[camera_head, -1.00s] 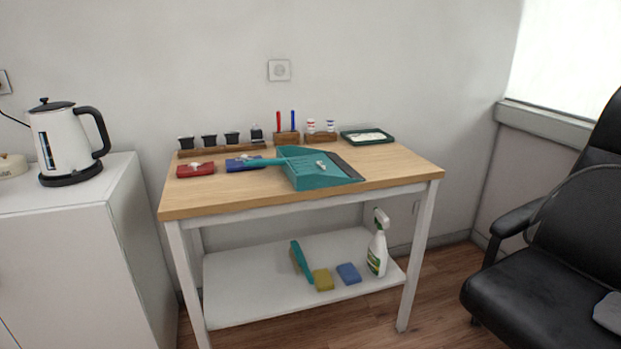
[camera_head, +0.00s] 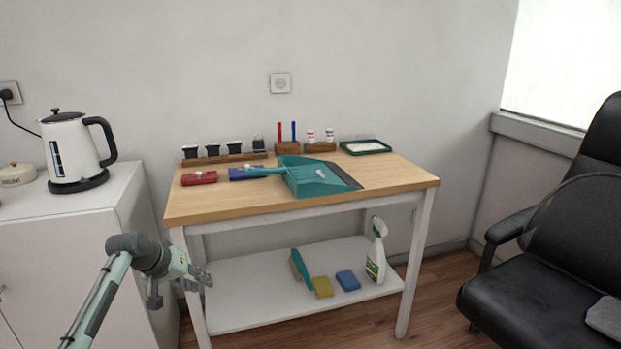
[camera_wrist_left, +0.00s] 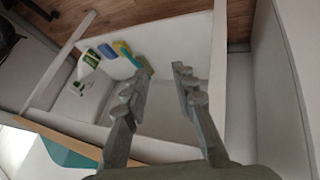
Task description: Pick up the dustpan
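The teal dustpan (camera_head: 318,177) lies on the wooden table top (camera_head: 400,172), its handle pointing left and its dark lip to the right. A small pale item rests in its pan. My left gripper (camera_head: 184,291) is in front of the table's left leg, lower than the table top and well apart from the dustpan. In the left wrist view its two fingers (camera_wrist_left: 162,68) are spread with nothing between them. A teal piece at the lower left of that view may be the dustpan. My right gripper is not in view.
Red (camera_head: 199,178) and blue (camera_head: 247,173) items lie near the handle. A rack of dark jars (camera_head: 213,152) and a green tray (camera_head: 365,147) stand behind. The lower shelf holds a brush (camera_head: 301,268), sponges (camera_head: 347,280) and a spray bottle (camera_head: 376,252). A cabinet (camera_head: 70,240) stands left, a chair (camera_head: 560,250) right.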

